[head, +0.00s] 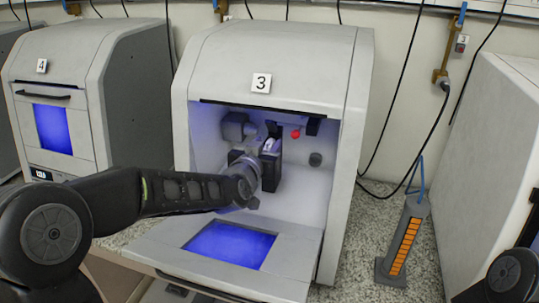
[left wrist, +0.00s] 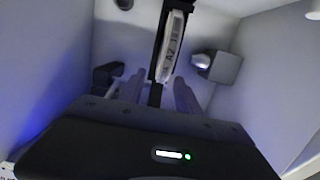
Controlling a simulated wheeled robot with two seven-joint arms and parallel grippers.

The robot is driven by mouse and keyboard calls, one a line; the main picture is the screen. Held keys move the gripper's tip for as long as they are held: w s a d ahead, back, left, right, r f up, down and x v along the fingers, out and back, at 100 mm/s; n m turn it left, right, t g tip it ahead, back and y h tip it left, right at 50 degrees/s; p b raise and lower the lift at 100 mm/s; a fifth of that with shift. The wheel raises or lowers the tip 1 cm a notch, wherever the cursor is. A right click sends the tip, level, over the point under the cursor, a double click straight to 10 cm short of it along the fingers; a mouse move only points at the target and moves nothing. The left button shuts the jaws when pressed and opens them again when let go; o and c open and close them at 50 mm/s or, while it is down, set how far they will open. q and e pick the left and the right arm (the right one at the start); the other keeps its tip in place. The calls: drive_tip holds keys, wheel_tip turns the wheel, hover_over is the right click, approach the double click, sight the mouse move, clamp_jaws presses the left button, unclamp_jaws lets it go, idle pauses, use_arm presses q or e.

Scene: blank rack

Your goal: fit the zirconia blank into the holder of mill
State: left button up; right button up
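The mill marked 3 (head: 262,60) has its front open, and my left arm reaches into its lit chamber. The zirconia blank (left wrist: 172,47) is a pale disc seen nearly edge-on in the left wrist view, with "A2" on its rim. It stands at the dark holder (left wrist: 155,62), which also shows in the head view (head: 271,172); I cannot tell whether it is fully seated. My left gripper (left wrist: 158,92) has its two pale fingers spread apart just short of the blank, one on each side of its line, with a visible gap. My right gripper is out of view.
The lowered door with a blue window (head: 230,245) lies below the chamber opening. A grey block (left wrist: 222,67) sits on the chamber wall. Mill 4 (head: 68,85) is closed at the left. A rack with orange slots (head: 402,245) stands on the speckled bench at the right.

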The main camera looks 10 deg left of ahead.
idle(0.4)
use_arm(q)
clamp_jaws()
idle(1.3)
